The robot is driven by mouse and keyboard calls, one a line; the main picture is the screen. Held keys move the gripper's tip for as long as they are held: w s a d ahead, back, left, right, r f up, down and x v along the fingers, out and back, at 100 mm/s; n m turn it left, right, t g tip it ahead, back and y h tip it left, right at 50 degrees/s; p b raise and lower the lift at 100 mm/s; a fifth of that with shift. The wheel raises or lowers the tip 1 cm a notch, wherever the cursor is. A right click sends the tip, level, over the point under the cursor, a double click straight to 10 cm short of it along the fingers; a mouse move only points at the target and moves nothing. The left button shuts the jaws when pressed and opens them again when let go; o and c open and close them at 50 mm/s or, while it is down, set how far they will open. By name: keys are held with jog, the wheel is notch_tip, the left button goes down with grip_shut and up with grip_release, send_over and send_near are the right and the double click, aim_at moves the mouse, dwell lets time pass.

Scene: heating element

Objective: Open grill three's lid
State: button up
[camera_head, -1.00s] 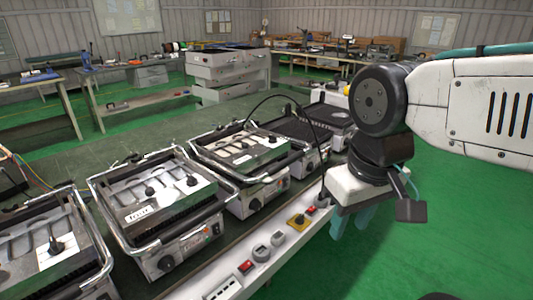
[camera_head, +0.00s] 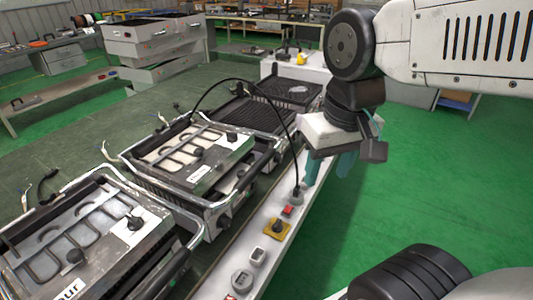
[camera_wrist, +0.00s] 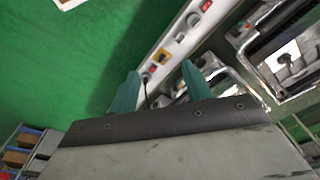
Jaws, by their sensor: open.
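A grill (camera_head: 200,150) with a dark frame, looped heating elements on top and a metal handle bar stands mid-left in the head view. Its lid looks down; its small label is too small to read surely. A nearer grill (camera_head: 95,235), cut by the left edge, has a label ending in "our". Which one is grill three I cannot tell for sure. My gripper (camera_head: 329,168) is open and empty, right of the bench edge and apart from the grills. In the wrist view my gripper's (camera_wrist: 160,70) two teal fingers stand apart, with parts of grills (camera_wrist: 285,60) to the right.
The bench's front strip (camera_head: 260,250) carries sockets, a yellow-plated switch (camera_head: 277,228) and a red switch (camera_head: 287,211). A black cable (camera_head: 290,125) arches over the grills. Darker ribbed plates (camera_head: 245,113) lie farther back. Green floor (camera_head: 430,190) to the right is clear.

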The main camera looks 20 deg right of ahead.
jog(key=w+f+m, duration=0.3)
jog(key=w+m, duration=0.2)
jog(key=w, duration=1)
jog(key=m, duration=0.5)
send_over(258, 163)
jog(key=s+d, duration=0.1)
notch_tip(258, 163, down, 8)
jog(key=shift+y, duration=0.5)
jog(key=f, duration=0.5)
jog(key=w+f, duration=0.1)
jog(key=f, duration=0.1)
jog(key=shift+a+f, duration=0.3)
jog(key=shift+f, duration=0.05)
grip_shut()
jog(key=shift+a+r, duration=0.1)
jog(key=shift+r, duration=0.05)
